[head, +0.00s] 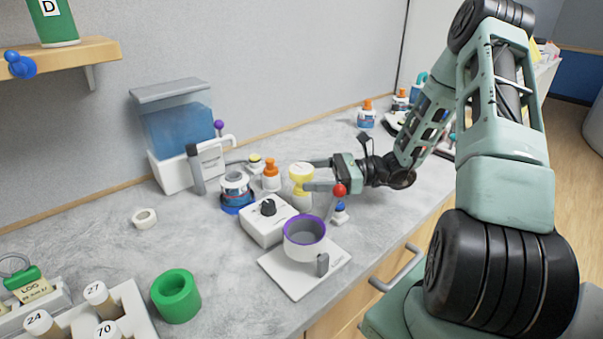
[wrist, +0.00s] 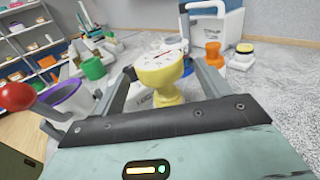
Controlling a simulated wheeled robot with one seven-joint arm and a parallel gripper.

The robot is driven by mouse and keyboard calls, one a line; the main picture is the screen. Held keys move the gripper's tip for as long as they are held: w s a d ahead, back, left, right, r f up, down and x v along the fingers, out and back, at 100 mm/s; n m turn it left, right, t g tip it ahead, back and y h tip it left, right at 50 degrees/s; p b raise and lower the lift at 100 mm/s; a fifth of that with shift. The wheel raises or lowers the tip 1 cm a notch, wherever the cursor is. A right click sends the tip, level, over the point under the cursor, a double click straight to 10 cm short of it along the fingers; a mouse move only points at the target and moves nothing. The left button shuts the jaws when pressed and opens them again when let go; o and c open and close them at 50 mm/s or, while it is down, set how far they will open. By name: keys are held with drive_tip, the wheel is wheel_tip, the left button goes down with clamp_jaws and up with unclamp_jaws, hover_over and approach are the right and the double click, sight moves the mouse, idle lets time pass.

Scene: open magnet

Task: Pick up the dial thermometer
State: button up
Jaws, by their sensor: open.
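The dial thermometer (head: 301,185) is yellow and stands upright on the grey counter, with a round pale dial on top and a narrower stem below. In the wrist view the dial thermometer (wrist: 164,74) shows its marked face, tilted toward the camera, between the two fingers. My gripper (head: 312,175) is open, reaching in from the right, with one finger on each side of the thermometer. In the wrist view my gripper (wrist: 158,48) also shows a gap beside the thermometer; I cannot tell whether either finger touches it.
The counter is freer at left.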

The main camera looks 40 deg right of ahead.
sight(294, 173)
drive_tip(key=p+x, duration=0.1)
drive_tip(key=x, duration=0.3)
drive_tip(key=shift+w+a+r, duration=0.15)
drive_tip(key=shift+w+r, duration=0.05)
drive_tip(key=shift+c, duration=0.4)
drive_tip(key=c, duration=1.1)
drive_tip(key=shift+r, duration=0.1)
